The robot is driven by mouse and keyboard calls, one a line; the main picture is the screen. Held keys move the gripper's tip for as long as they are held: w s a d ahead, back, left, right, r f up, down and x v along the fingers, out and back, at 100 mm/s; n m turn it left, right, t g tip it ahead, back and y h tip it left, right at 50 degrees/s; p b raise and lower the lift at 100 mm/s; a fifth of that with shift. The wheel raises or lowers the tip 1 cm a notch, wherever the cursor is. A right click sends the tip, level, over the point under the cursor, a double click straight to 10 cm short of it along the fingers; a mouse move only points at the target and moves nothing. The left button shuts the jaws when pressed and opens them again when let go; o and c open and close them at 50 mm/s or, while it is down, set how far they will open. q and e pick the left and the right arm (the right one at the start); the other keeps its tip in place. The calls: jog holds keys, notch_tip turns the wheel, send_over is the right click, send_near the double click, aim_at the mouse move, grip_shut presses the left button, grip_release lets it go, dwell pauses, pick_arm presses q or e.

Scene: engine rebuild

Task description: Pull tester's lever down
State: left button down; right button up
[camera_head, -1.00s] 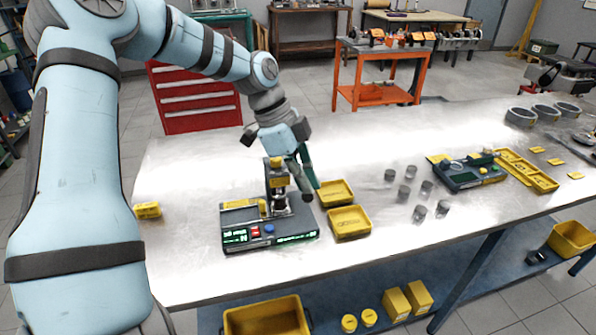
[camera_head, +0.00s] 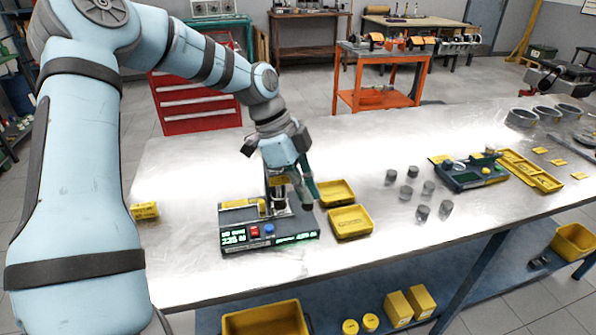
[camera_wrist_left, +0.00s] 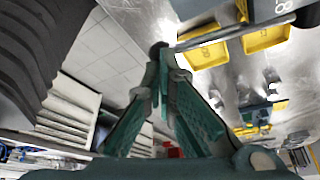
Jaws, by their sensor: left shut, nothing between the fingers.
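The tester (camera_head: 240,217) is a dark bench device near the table's left part, with a lit green display, a red and a blue button, and a short column. Its dark lever ends in a round knob (camera_head: 307,206) at the column's right side. My left gripper (camera_head: 315,192) is shut with nothing between its green fingers. It points down, with its fingertips beside the lever, close to the knob; whether they touch cannot be told. In the left wrist view the fingertips meet near a dark round knob (camera_wrist_left: 160,47). The gripper hides the column's top.
Two yellow trays (camera_head: 349,233) sit just right of the tester. Several grey cylinders (camera_head: 407,191) stand further right, before a green and yellow fixture (camera_head: 470,180). A small yellow block (camera_head: 145,210) lies at the left. The table's front is clear.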

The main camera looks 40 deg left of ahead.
pick_arm(q)
jog(key=shift+r, duration=0.1)
notch_tip(320, 180, up, 10)
jog(key=p, duration=0.8)
jog(key=shift+w+a, duration=0.25)
jog(key=shift+a, duration=0.1)
